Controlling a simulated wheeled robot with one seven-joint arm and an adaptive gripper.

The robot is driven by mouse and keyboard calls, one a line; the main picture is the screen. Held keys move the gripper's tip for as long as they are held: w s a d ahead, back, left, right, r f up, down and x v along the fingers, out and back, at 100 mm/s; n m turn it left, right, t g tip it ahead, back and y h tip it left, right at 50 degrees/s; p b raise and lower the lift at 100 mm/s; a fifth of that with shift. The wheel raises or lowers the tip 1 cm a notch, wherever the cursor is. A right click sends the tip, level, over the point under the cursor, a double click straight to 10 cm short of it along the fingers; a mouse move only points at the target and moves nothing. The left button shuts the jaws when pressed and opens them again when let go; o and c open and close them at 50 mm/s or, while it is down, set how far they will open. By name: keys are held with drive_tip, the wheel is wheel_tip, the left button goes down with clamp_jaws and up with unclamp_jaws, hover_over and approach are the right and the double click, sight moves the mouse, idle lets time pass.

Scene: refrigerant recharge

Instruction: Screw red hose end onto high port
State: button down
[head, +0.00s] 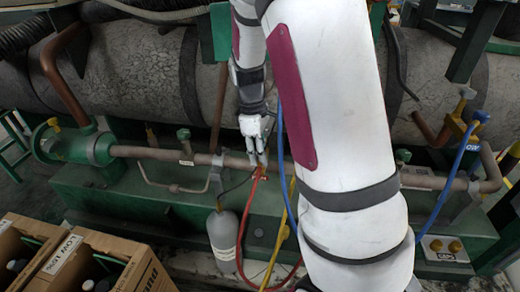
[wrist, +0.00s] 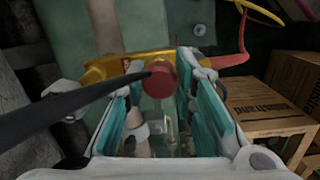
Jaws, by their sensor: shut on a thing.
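My gripper (head: 257,152) is in front of the horizontal pipe, pointing down, shut on the red hose end (head: 260,172). In the wrist view my gripper's teal finger pads (wrist: 160,112) stand either side of a round red knob (wrist: 160,80) on a brass fitting (wrist: 112,68). The red hose (wrist: 232,60) meets the brass at its right side. In the head view the red hose (head: 241,232) hangs from the gripper and loops down. I cannot tell which fitting is the high port, or whether the hose end is threaded on it.
A grey cylinder (head: 223,240) stands below the gripper, with a black hose rising from it. Blue and yellow hoses (head: 278,240) hang close by. A blue hose (head: 443,195) reaches the fitting marked LOW. Cardboard boxes (head: 85,245) stand front left; a caps tray (head: 446,248) is at right.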

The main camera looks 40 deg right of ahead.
drive_tip(key=shift+m, duration=0.4)
drive_tip(key=shift+m+p, duration=1)
drive_tip(key=shift+m, duration=0.8)
drive_tip(key=shift+d+m+y+p, duration=0.1)
drive_tip(key=shift+m+y+p, duration=0.25)
drive_tip(key=shift+m, duration=0.35)
drive_tip(key=shift+m+p, duration=0.45)
drive_tip(key=shift+m, duration=0.65)
